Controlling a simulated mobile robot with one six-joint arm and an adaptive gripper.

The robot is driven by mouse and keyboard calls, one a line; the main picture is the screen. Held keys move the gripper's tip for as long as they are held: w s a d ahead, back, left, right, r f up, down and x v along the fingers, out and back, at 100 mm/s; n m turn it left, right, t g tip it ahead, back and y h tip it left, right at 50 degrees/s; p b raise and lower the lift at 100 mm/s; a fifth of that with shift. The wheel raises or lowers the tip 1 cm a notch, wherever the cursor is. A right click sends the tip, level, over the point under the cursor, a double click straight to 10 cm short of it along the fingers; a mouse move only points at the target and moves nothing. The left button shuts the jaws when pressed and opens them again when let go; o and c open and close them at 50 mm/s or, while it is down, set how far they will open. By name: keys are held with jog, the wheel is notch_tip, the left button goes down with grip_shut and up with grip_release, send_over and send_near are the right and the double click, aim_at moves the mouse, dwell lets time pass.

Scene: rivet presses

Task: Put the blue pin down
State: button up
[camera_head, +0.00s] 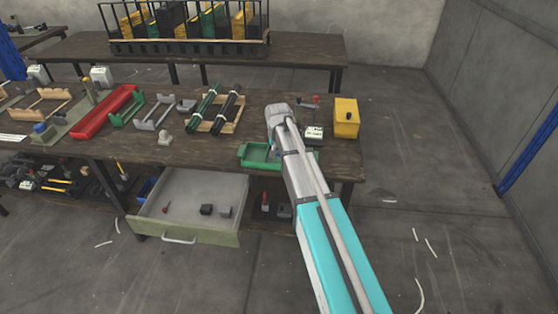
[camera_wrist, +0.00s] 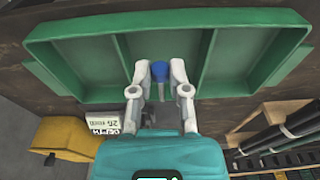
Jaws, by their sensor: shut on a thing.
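My gripper (camera_wrist: 158,82) is shut on the blue pin (camera_wrist: 159,69) in the wrist view. The pin's blue end shows between the two fingertips. Pin and fingers appear over the middle compartment of a green tray (camera_wrist: 75,55) with dividers. I cannot tell whether the pin touches the tray floor. In the head view the green tray (camera_head: 252,162) lies near the front edge of the workbench (camera_head: 180,150), and my arm hides part of it. The fingertips and the pin are hidden in the head view.
A yellow box (camera_head: 346,118) and a small labelled box (camera_head: 314,135) stand right of my arm. Dark green and black rods (camera_head: 204,105) lie on a wooden rack to the left. An open drawer (camera_head: 185,205) juts out below the bench. A red tray (camera_head: 105,110) lies farther left.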

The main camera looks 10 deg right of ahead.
aim_at(277, 159)
jog(key=shift+w+a+f+b, duration=0.15)
jog(key=shift+w+f+b, duration=0.15)
jog(key=shift+f, duration=0.15)
jog(key=shift+f+b, duration=1.4)
jog(key=shift+f, duration=0.05)
jog(key=shift+f, duration=0.2)
jog(key=o, duration=0.8)
jog(key=shift+c, duration=0.2)
jog(key=shift+r, duration=0.25)
notch_tip(277, 159, up, 12)
jog(key=s+p, duration=0.1)
jog(key=p, duration=1.1)
jog(key=shift+s+a, duration=0.15)
jog(key=shift+s, duration=0.2)
jog(key=shift+f, duration=0.1)
